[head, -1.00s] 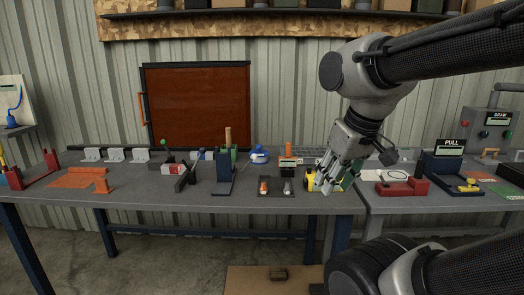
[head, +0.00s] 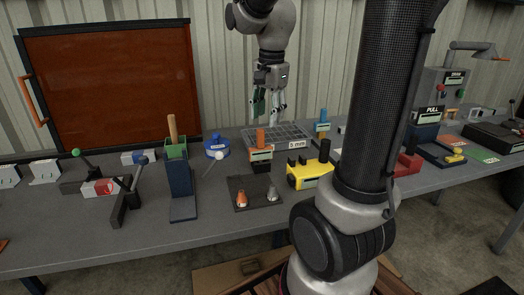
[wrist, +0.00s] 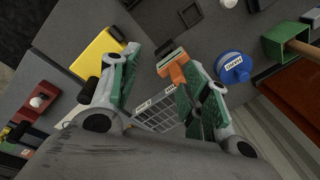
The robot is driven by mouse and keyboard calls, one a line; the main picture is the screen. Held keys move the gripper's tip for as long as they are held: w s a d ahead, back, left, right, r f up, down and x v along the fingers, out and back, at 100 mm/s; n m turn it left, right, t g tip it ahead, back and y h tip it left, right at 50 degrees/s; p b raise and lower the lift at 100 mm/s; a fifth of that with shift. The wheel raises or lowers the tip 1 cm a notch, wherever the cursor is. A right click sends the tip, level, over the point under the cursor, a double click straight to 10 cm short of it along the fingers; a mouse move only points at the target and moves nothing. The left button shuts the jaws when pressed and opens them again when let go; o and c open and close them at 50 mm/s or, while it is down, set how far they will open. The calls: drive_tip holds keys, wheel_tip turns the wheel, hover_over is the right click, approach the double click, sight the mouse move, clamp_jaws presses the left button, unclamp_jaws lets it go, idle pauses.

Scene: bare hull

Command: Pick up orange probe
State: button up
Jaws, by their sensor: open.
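The orange probe (head: 260,138) stands upright in a dark holder with a pale label, near the middle of the bench. In the wrist view the orange piece (wrist: 178,76) shows close beside the right-hand finger, partly hidden by it. My gripper (head: 271,108) points down over the back of the bench, behind and above the probe in the head view. Its green-padded fingers are apart, and they show in the wrist view (wrist: 160,60) with nothing held between them. I cannot tell the exact height gap to the probe.
A grey grid tray (head: 285,132) lies behind the probe. A yellow block (head: 308,174) is to its right, a blue-handled holder (head: 321,122) behind that. A blue round container (head: 216,147) is left. A dark mat (head: 250,206) with small orange and grey pieces lies in front.

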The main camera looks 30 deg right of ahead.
sight(260, 142)
drive_tip(key=w+f+m, duration=0.1)
drive_tip(key=w+m, duration=0.1)
drive_tip(key=w+d+f+m+g, duration=0.1)
drive_tip(key=w+f+m, duration=0.1)
drive_tip(key=w, duration=0.1)
drive_tip(key=w+d+f+m, duration=0.1)
drive_tip(key=w+f+m, duration=0.1)
drive_tip(key=shift+w+f+m, duration=0.25)
drive_tip(key=shift+w+m, duration=0.1)
drive_tip(key=shift+m, duration=0.05)
wheel_tip(260, 142, down, 8)
drive_tip(key=shift+s+d+r, duration=0.1)
drive_tip(key=shift+s+r, duration=0.05)
clamp_jaws()
